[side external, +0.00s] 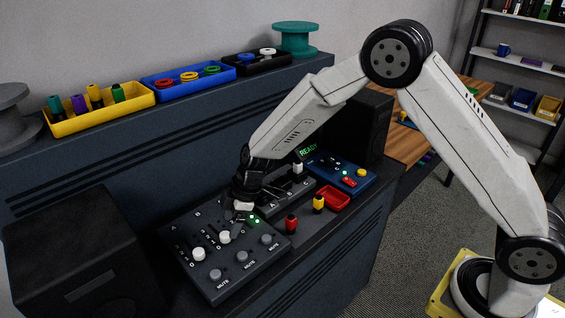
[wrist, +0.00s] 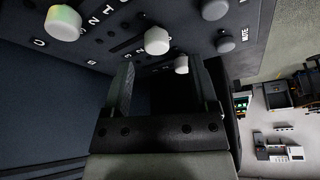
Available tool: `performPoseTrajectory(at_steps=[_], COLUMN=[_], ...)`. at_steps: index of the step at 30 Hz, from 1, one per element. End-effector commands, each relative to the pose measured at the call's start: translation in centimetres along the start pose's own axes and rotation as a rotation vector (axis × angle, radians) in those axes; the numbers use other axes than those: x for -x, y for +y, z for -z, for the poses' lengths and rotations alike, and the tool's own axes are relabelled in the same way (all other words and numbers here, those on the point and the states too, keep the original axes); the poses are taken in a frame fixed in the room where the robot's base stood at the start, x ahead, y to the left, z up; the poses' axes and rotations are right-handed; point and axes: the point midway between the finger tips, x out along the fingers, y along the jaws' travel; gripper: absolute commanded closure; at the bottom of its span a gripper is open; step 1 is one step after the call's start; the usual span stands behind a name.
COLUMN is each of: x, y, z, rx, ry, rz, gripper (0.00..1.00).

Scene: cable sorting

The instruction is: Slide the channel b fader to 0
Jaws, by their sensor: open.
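The dark fader panel (side external: 185,262) lies on the bench, with white fader knobs and round grey mute buttons. The channel b fader (side external: 225,237) is the middle white knob, in the mute-side part of its slot. In the wrist view it appears to be the middle knob (wrist: 157,40), just beyond my fingertips. A white knob (wrist: 62,22), apparently channel C, is nearer the wrist camera; the channel A knob (side external: 198,254) is on the other side. My gripper (side external: 244,197) is open and empty at the panel's back-right part. It also shows in the wrist view (wrist: 162,65). Contact with a knob cannot be told.
A second dark control box (side external: 297,190) and a blue box (side external: 345,172) stand right of the panel. A red tray (side external: 334,197), a yellow connector (side external: 318,203) and a red connector (side external: 291,223) are near the bench's front edge. A black speaker-like box (side external: 80,255) stands at left.

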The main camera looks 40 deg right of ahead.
Motion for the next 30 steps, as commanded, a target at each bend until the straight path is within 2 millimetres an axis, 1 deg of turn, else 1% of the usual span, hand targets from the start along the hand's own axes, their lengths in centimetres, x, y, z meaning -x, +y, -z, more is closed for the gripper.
performPoseTrajectory(at_steps=[1, 3, 6, 10, 15, 25, 30], x=[0.7, 1.5, 2.6, 3.5, 3.9, 3.9, 4.6], y=[0.0, 0.0, 0.0, 0.0, -0.1, -0.1, -0.3], z=[0.0, 0.0, 0.0, 0.0, -0.1, -0.1, -0.8], rx=[0.0, 0.0, 0.0, 0.001, 0.0, -0.002, -0.043], ry=[0.001, 0.0, 0.001, 0.0, -0.002, -0.002, -0.014], rz=[-0.002, 0.0, -0.001, 0.001, 0.002, 0.002, -0.008], gripper=[0.24, 0.24, 0.24, 0.24, 0.24, 0.24, 0.24])
